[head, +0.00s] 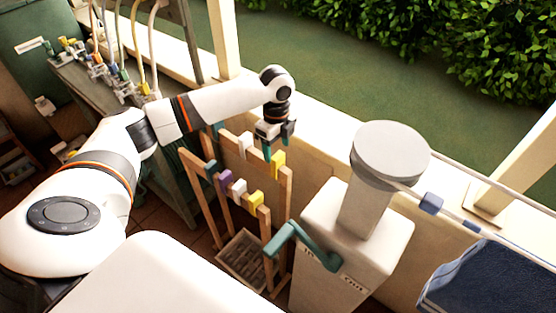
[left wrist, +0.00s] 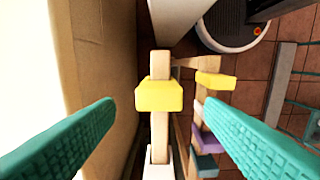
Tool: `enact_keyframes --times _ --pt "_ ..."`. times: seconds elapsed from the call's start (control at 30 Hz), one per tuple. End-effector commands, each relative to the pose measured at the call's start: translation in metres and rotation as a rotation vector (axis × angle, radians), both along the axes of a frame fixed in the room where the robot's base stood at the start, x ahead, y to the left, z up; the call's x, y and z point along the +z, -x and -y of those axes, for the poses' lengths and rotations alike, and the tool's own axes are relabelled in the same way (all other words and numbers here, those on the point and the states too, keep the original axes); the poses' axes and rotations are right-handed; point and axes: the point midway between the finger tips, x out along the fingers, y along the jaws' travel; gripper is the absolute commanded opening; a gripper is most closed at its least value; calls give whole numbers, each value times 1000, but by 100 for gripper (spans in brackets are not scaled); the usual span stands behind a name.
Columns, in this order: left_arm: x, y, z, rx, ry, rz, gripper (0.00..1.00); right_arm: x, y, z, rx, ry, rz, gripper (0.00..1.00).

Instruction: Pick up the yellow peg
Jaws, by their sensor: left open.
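A yellow peg (head: 278,164) sits on the far rail of a wooden rack (head: 284,190). In the left wrist view this yellow peg (left wrist: 159,96) straddles the narrow wooden bar, centred between my fingers. A second yellow peg (head: 256,199) sits on the near rail; it also shows in the left wrist view (left wrist: 215,80). My left gripper (head: 274,150) is open and empty, with its teal fingers pointing down just above and beside the far yellow peg. The left wrist view shows the fingers (left wrist: 160,108) wide apart, one on each side of the bar, not touching the peg.
White pegs (head: 246,140), a purple peg (head: 227,177) and a dark teal peg (head: 211,168) share the rack. A white box with a round-topped column (head: 390,150) and teal lever (head: 300,240) stands right of it. A cream wall (left wrist: 95,70) runs close beside the rack.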

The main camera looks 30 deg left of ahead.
Motion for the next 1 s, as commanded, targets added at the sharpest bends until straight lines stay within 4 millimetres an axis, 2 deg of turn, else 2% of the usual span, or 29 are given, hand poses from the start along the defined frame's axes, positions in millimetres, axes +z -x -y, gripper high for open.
enact_keyframes --times 0.13,0.3,0.57,0.67,0.87,1.0 --pt "-20 0 3 1 -1 -6 64 16 -13 0 0 -1 18 45" --pt "-42 -1 3 -1 -1 -4 64 20 -15 0 1 -1 22 45" --pt "-46 -1 3 -1 -2 -1 64 19 -12 1 1 1 19 45" --pt "-46 -1 3 -1 -2 -1 51 19 -11 2 1 2 17 45" --pt "-46 -1 3 -1 -2 -1 18 19 -10 2 1 2 15 45" --pt "-46 -1 3 0 -2 -1 16 19 -9 2 1 2 14 45"
